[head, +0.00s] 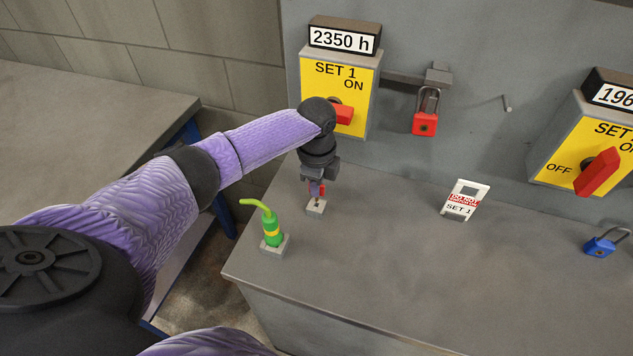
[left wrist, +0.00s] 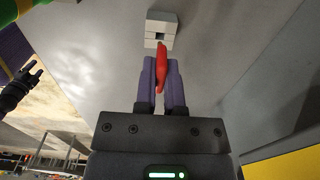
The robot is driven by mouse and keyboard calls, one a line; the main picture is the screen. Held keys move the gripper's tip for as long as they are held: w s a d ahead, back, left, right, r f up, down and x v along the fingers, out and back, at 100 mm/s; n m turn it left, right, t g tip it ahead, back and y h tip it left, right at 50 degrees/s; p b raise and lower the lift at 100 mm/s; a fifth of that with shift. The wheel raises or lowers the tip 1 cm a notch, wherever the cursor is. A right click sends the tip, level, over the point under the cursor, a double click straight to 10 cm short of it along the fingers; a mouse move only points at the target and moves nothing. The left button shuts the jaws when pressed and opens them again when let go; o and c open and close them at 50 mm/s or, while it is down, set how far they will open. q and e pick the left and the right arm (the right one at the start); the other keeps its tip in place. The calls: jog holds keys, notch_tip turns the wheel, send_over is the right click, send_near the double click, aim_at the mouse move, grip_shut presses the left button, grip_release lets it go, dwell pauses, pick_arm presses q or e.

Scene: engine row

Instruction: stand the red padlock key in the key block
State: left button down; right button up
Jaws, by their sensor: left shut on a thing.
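My left gripper (head: 316,188) is shut on the red padlock key (head: 322,190) and points down over the key block (head: 316,208). The left wrist view shows the red key (left wrist: 161,72) between the two fingers, its far end at the grey key block (left wrist: 162,27) near a dark slot. I cannot tell whether the key's tip is in the slot or just above it. The red padlock (head: 425,123) hangs on the hasp on the panel. A dark gripper-like part, probably my right gripper (left wrist: 22,85), shows small at the left wrist view's left edge.
A green bottle with a bent spout (head: 272,230) stands in a holder left of the key block, near the bench edge. A white tag (head: 464,200) and a blue padlock (head: 602,244) are to the right. Yellow switch box SET 1 (head: 336,92) is behind my gripper.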

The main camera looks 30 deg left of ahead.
dwell(0.3)
dwell(0.4)
pick_arm(q)
jog(key=shift+p, duration=0.45)
jog(key=shift+f+b, duration=1.25)
jog(key=shift+f, duration=0.6)
jog(key=c, duration=0.6)
grip_release()
jog(key=shift+c, duration=0.2)
